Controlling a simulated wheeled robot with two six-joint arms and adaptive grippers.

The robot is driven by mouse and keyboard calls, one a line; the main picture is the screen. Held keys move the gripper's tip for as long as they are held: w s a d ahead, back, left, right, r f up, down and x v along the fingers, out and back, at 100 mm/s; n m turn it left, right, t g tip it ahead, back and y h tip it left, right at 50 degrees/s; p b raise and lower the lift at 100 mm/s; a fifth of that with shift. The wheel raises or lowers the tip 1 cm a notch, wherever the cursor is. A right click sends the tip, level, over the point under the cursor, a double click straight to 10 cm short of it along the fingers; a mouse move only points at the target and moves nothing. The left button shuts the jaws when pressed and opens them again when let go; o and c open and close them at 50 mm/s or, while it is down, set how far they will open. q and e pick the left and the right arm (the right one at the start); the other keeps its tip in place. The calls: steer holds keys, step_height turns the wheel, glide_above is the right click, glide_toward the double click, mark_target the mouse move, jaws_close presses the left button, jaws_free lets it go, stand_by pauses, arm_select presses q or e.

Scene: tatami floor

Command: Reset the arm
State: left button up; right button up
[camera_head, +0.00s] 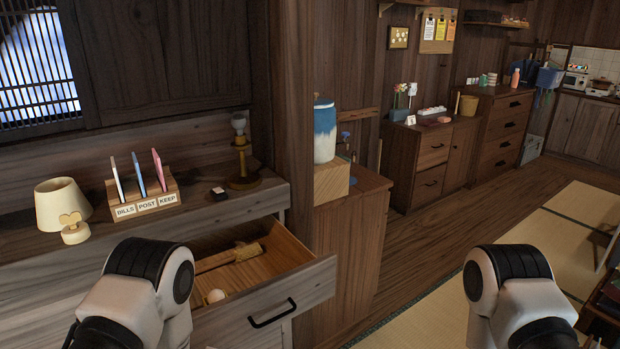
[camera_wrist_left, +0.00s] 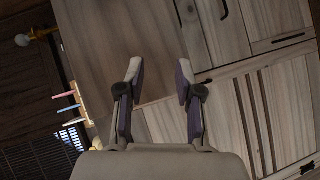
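My left gripper (camera_wrist_left: 160,75) shows in the left wrist view with its two fingers spread apart and nothing between them. The wooden cabinet's top and front lie beyond it. In the head view my left arm stands bent in front of the cabinet (camera_head: 30,285), and its gripper is hidden. My right arm stands bent at the lower right, over the floor side, and its gripper is out of view.
An open drawer (camera_head: 290,290) juts out right of my left arm, holding a wooden item (camera_head: 228,258) and a white round thing (camera_head: 216,296). On the cabinet stand a lamp (camera_head: 62,205), a letter holder (camera_head: 143,198) and a brass stand (camera_head: 242,160).

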arm_select(q)
steer(key=s+a+f+m+g+p, duration=0.1)
steer(key=s+f+m+g, duration=0.1)
steer(key=s+m+g, duration=0.3)
steer(key=s+a+f+m+g+p, duration=0.1)
steer(key=s+f+m+g, duration=0.2)
steer(key=s, duration=1)
steer(key=s+a+f+m+g+p, duration=0.1)
steer(key=s+f+m+g, duration=0.2)
steer(key=s+m+g, duration=0.3)
steer(key=s+g, duration=0.1)
steer(key=s, duration=0.2)
steer(key=shift+s+a+f+m+y, duration=0.25)
steer(key=shift+s+m+y, duration=0.05)
arm_select(e)
step_height(320, 180, up, 4)
steer(key=shift+r, duration=0.2)
